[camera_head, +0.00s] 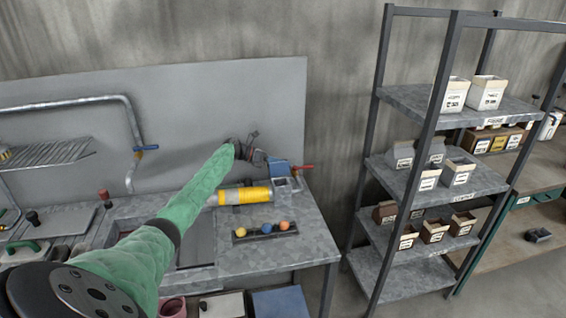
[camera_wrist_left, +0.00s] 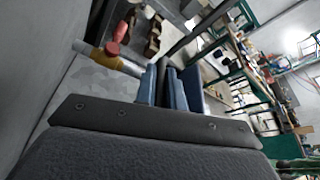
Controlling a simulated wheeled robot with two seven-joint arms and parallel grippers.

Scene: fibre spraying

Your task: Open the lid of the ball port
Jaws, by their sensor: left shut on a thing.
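The ball port (camera_head: 288,186) is a small grey box on the back right of the workbench, with a dark opening in its top. Its blue lid (camera_head: 280,168) stands raised behind the opening, and a blue plate, likely this lid, shows beside the fingers in the left wrist view (camera_wrist_left: 190,90). My left gripper (camera_head: 263,157) reaches from the left to the lid and is shut on it. The fingertips show close together in the left wrist view (camera_wrist_left: 165,82); the exact contact is partly hidden. My right gripper is in neither view.
A red-handled valve (camera_head: 301,167) is just right of the lid. A yellow cylinder (camera_head: 245,195) lies left of the port. A tray with three coloured balls (camera_head: 266,230) is in front. Grey shelving with small boxes (camera_head: 438,97) stands to the right.

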